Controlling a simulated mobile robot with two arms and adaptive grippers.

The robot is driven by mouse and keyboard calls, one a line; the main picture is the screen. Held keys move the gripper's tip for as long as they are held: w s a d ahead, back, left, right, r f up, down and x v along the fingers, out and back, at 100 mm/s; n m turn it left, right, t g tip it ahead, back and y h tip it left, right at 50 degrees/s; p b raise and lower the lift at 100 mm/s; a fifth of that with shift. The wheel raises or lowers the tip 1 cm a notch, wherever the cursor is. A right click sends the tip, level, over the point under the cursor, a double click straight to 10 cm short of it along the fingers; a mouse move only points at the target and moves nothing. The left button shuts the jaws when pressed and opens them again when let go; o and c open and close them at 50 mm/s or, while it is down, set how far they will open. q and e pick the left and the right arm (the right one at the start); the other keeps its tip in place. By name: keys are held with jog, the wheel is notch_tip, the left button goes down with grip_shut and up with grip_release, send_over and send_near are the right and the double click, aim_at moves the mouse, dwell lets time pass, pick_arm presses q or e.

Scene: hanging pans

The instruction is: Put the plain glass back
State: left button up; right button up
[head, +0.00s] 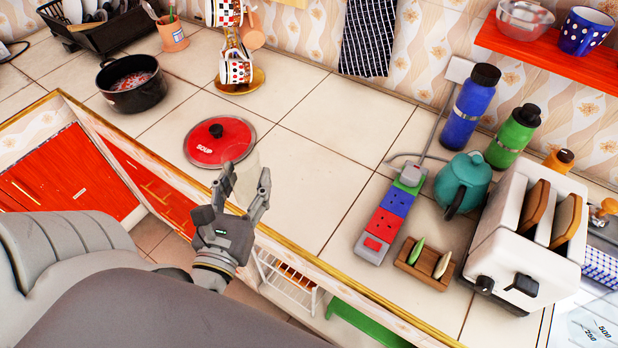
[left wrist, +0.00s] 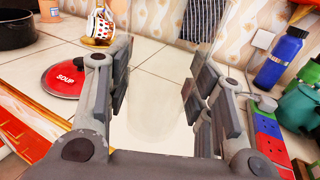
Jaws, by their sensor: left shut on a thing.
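The plain glass (head: 246,178) is clear and hard to make out. It stands between the fingers of my left gripper (head: 243,190), which is shut on it near the counter's front edge. In the left wrist view the glass (left wrist: 155,112) is a faint transparent shape between the two fingers (left wrist: 157,90). Whether its base touches the counter is hard to tell. My right gripper is not in view.
A red SOUP lid (head: 220,145) lies just behind and left of the gripper. A black pot (head: 132,85), a mug tree with mugs (head: 236,70), a power strip (head: 387,217), a teal teapot (head: 463,183) and a toaster (head: 525,240) stand around. The middle counter (head: 320,170) is clear.

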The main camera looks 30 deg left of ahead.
pick_arm(q)
jog(key=w+f+b, duration=0.1)
jog(key=w+f, duration=0.2)
jog(key=w, duration=0.1)
jog(key=w+f+b, duration=0.2)
jog(key=w+f, duration=0.1)
jog(key=w, duration=0.1)
jog(key=w+f+b, duration=0.1)
jog(key=w+f, duration=0.2)
jog(key=w, duration=0.2)
jog(key=shift+f, duration=0.35)
jog(key=shift+f+b, duration=0.65)
jog(key=shift+f, duration=0.85)
